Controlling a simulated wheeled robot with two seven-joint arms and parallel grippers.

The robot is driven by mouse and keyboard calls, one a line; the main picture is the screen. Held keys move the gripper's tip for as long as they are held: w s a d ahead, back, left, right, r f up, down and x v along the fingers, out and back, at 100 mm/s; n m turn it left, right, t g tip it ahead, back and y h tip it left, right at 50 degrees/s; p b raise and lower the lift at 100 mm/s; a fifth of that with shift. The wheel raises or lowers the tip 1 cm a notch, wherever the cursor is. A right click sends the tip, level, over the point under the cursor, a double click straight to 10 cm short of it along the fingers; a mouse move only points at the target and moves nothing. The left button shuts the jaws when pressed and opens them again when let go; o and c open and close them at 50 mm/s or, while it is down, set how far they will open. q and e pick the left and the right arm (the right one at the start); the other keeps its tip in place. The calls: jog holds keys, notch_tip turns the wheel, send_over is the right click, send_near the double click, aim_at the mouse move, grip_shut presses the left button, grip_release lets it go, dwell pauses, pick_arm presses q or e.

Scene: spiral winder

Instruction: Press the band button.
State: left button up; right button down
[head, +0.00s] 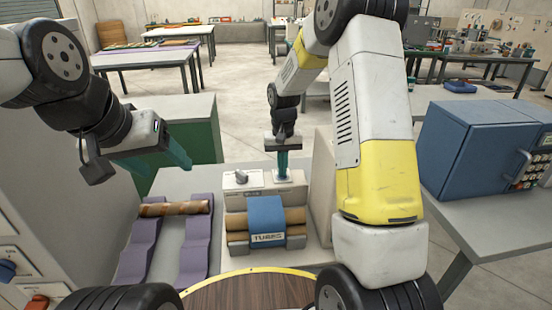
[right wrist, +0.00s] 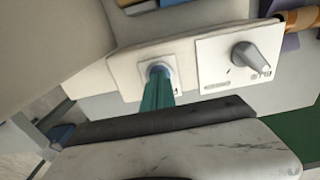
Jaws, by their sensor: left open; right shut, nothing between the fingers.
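The winder (head: 236,200) is a pale box with brown tubes across its front and a blue band (head: 266,216) labelled TUBES. A grey knob (head: 241,176) sits on its top panel; it also shows in the right wrist view (right wrist: 252,57). To the right of the knob is a round button with a blue-grey rim (right wrist: 153,68). My right gripper (head: 283,176) is shut and empty, pointing down, its teal tips over the button and covering most of it. I cannot tell how far the button is pressed. My left gripper (head: 178,158) is open and empty, left of the winder.
A brown tube (head: 174,208) lies across two purple cradles (head: 137,255) left of the winder. A pale block (head: 323,185) stands close on its right. A blue cabinet (head: 465,150) is on the right table. A green cabinet (head: 205,135) stands behind my left gripper.

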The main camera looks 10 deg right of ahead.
jog(key=shift+s+f, duration=0.3)
jog(key=shift+f, duration=0.1)
notch_tip(320, 180, up, 15)
jog(key=shift+w, duration=0.3)
jog(key=shift+f, duration=0.1)
